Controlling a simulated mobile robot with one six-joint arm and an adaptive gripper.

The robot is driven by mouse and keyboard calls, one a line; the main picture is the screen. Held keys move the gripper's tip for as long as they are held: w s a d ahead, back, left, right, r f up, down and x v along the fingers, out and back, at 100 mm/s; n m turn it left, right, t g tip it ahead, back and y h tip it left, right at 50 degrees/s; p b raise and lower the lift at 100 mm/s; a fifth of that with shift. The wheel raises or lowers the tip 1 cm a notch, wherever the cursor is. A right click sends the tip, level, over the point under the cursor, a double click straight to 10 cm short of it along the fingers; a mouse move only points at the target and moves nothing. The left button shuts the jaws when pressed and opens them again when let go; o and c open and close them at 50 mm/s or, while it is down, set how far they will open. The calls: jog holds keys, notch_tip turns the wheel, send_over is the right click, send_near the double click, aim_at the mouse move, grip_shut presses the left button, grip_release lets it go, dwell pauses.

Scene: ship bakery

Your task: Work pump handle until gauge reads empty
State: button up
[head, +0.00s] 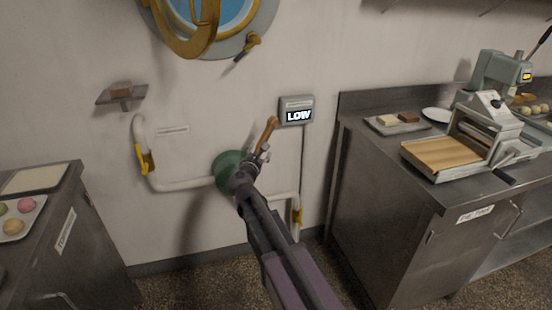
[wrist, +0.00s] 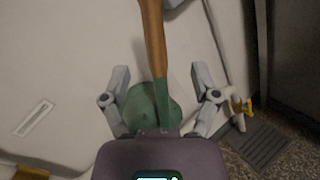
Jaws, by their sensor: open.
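The pump is a green round body (head: 226,168) on the wall, partly hidden behind my arm in the head view. Its handle (head: 268,133) is a brown wooden grip that points up and to the right. In the wrist view the handle (wrist: 153,45) runs up between the fingers, with a green lower part above the green pump body (wrist: 150,108). My gripper (head: 256,156) is at the handle. In the wrist view my gripper (wrist: 158,78) is open, with one finger on each side of the handle and gaps between. The gauge (head: 298,114) reads LOW.
White pipes with yellow valve levers (head: 146,163) (head: 297,217) run along the wall. A metal counter (head: 385,160) with a sheeter machine (head: 470,140) stands at right. Another counter (head: 75,240) stands at left. A brass porthole (head: 212,25) is above.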

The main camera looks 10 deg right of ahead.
jog(key=s+d+m+g+h+p, duration=0.1)
jog(key=s+d+m+g+p, duration=0.2)
jog(key=m, duration=0.3)
jog(key=shift+s+d, duration=0.75)
jog(key=shift+s, duration=0.15)
jog(key=shift+f, duration=0.15)
